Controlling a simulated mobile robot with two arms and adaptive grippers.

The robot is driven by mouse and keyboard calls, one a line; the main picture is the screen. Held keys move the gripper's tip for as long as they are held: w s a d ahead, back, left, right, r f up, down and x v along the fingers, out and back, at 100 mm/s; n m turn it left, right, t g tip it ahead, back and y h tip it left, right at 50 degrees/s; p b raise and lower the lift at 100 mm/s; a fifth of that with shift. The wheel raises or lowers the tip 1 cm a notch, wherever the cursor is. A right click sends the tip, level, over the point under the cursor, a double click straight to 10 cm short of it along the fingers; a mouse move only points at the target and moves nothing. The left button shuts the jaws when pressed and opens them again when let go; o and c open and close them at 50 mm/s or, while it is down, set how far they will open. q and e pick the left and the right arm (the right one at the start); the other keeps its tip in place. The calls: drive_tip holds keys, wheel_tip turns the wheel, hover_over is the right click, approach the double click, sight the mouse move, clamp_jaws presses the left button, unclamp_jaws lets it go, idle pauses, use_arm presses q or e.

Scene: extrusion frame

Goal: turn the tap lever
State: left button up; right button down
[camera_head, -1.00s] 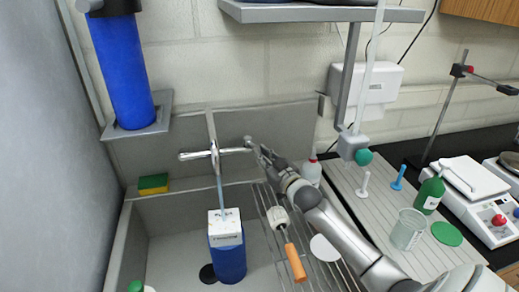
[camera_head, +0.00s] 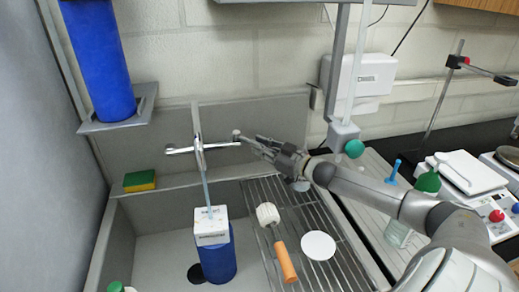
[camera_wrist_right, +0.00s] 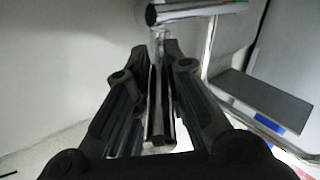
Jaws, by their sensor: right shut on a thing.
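The chrome tap (camera_head: 200,150) stands at the back of the sink, with a crossbar running left and right. Its chrome lever (camera_wrist_right: 160,95) is a short rod joined to a thicker chrome cylinder at the top of the right wrist view. My right gripper (camera_head: 256,142) is at the right end of the crossbar in the head view. In the right wrist view its two dark fingers (camera_wrist_right: 158,55) stand on either side of the lever, shut on it. My left gripper is in neither view.
A blue container with a white top (camera_head: 212,226) stands in the sink (camera_head: 150,235) below the tap. A wire rack (camera_head: 318,215) holds an orange-handled brush (camera_head: 284,262) and a white disc (camera_head: 318,246). A sponge (camera_head: 139,181) lies on the left ledge.

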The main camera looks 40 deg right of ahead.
drive_tip(key=shift+f, duration=0.15)
drive_tip(key=c, duration=1.4)
unclamp_jaws()
drive_tip(key=shift+v, duration=6)
drive_tip(key=shift+d, duration=0.15)
drive_tip(key=shift+c, duration=0.5)
